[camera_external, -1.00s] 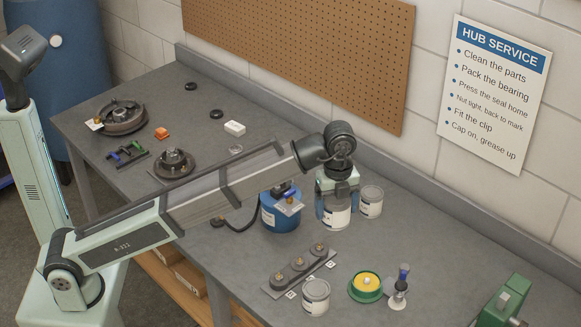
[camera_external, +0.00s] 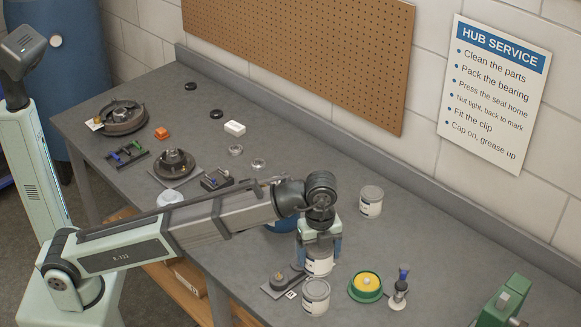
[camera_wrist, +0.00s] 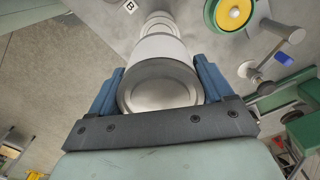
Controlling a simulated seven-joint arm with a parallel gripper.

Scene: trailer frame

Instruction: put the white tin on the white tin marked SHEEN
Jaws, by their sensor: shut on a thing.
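My gripper (camera_external: 319,254) is shut on a white tin (camera_external: 318,268), fingers on either side of it. In the wrist view, the held tin (camera_wrist: 160,88) shows its grey round end between the blue fingers of my gripper (camera_wrist: 158,78). A second white tin (camera_external: 316,298) stands upright on the bench, just in front of the held one in the external view; whether they touch I cannot tell. A third white tin (camera_external: 370,203) stands at the back near the wall. The label words are too small to read, so I cannot tell which is marked SHEEN.
A dark plate with knobs (camera_external: 280,281) lies left of the front tin, partly hidden. A green-and-yellow round dish (camera_external: 366,286) and a small stand with a blue-topped part (camera_external: 400,286) are to the right. A blue can (camera_external: 280,227) is mostly hidden behind my arm.

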